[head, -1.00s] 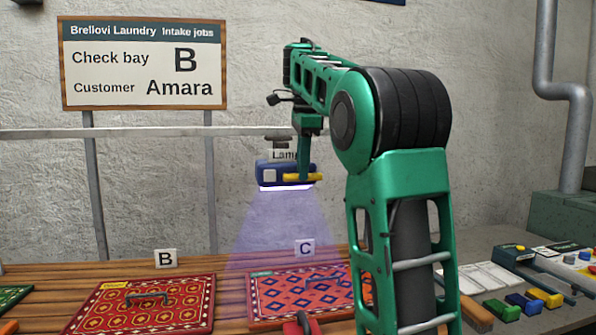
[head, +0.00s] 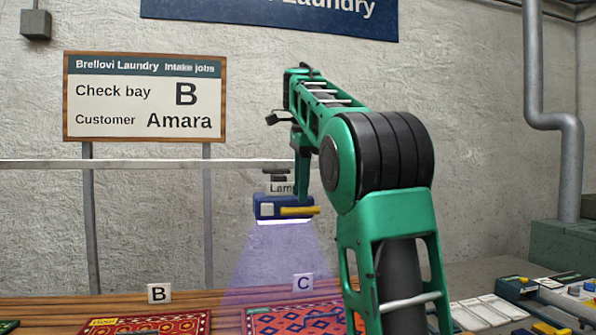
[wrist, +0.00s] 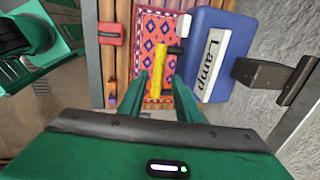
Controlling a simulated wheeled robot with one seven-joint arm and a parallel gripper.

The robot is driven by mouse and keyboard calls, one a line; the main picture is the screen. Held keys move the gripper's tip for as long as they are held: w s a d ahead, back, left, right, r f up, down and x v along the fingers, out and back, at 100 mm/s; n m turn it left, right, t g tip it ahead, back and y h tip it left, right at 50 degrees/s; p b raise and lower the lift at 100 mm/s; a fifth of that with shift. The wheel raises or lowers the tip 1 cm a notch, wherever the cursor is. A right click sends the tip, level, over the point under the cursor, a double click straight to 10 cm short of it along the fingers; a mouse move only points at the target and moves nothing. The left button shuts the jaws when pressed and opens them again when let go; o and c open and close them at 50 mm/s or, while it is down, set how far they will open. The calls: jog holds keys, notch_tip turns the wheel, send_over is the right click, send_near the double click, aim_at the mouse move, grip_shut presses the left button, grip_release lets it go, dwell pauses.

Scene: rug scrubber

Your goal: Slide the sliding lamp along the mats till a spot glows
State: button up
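The sliding lamp (head: 268,207) is a blue box with a yellow bar handle (head: 298,211), hanging from a rail above mat C (head: 268,322). Its violet light falls on that orange and blue patterned mat; I see no glowing spot there, though much of the mat is cut off or behind my arm. My gripper (head: 304,204) is at the handle's right part. In the wrist view my gripper (wrist: 157,84) has its fingers apart, with the yellow handle (wrist: 159,66) between them and gaps on both sides. The lamp (wrist: 212,52) is right of them. The red mat B (head: 180,324) is left of C.
A wall sign (head: 145,97) reads "Check bay B, Customer Amara". The rail (head: 130,164) runs along the wall, clear left of the lamp. A red object (wrist: 112,34) lies by mat C. Tools (head: 555,293) lie on the bench at right.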

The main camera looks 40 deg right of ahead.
notch_tip(320, 180, up, 7)
jog(key=s, duration=0.1)
jog(key=shift+a, duration=0.3)
jog(key=shift+s, duration=0.1)
dwell(0.4)
jog(key=s+d+f+n, duration=0.1)
jog(key=s+f+n, duration=0.25)
jog(key=f, duration=0.35)
jog(key=s+d+f+n, duration=0.1)
jog(key=s+f+n, duration=0.2)
jog(key=s+f, duration=0.35)
jog(key=s+a+f+n, duration=0.3)
jog(key=s+f, duration=0.3)
jog(key=f, duration=0.3)
jog(key=s+a+f+n+g, duration=0.1)
jog(key=s+a+f+n, duration=0.3)
jog(key=f, duration=0.6)
jog(key=s+a+f+n+y, duration=0.1)
jog(key=s+a+f+n, duration=0.2)
jog(key=s+a+f, duration=0.2)
jog(key=s+f, duration=0.3)
jog(key=f, duration=0.2)
jog(key=shift+s+f+n+g, duration=0.25)
jog(key=shift+s+n+g, duration=0.1)
jog(key=shift+s+g, duration=0.05)
